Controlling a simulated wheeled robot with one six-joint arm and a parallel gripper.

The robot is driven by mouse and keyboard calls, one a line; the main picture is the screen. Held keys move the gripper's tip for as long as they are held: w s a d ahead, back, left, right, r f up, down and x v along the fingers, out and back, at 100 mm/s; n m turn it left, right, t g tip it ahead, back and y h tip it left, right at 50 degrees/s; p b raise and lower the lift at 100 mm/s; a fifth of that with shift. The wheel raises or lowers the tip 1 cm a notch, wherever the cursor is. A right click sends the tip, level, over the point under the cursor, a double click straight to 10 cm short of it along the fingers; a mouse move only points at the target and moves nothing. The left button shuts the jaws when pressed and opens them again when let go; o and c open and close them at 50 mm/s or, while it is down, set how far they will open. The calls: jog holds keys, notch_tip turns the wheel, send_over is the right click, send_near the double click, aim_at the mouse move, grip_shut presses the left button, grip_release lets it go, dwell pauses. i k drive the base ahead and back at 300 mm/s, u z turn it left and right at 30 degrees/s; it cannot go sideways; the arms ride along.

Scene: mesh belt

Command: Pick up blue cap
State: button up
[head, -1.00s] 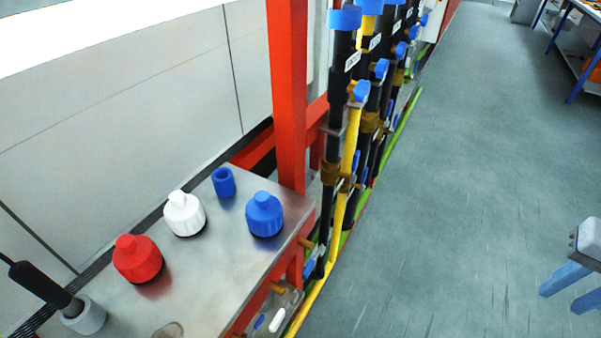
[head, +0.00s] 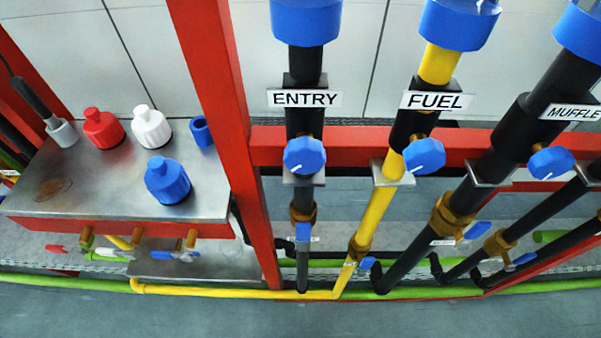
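A blue cap (head: 167,181) with a narrower stepped top stands upright on the right front part of a metal table (head: 90,196) at the left of the head view. A smaller blue cylinder (head: 201,131) with a dark hollow top stands behind it, near the red post. A red cap (head: 103,128) and a white cap (head: 151,127) of the same stepped shape stand in the back row to the left. My gripper is not in view.
A red post (head: 215,120) rises just right of the table. Further right are vertical pipes with blue valve knobs (head: 305,155) and signs, including ENTRY and FUEL. A grey holder (head: 62,133) with a dark handle stands at the table's left. Grey floor (head: 120,315) lies free in front.

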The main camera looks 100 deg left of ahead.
aim_at(167, 180)
jog(key=z, duration=0.1)
jog(key=i, duration=0.3)
jog(key=u, duration=4.4)
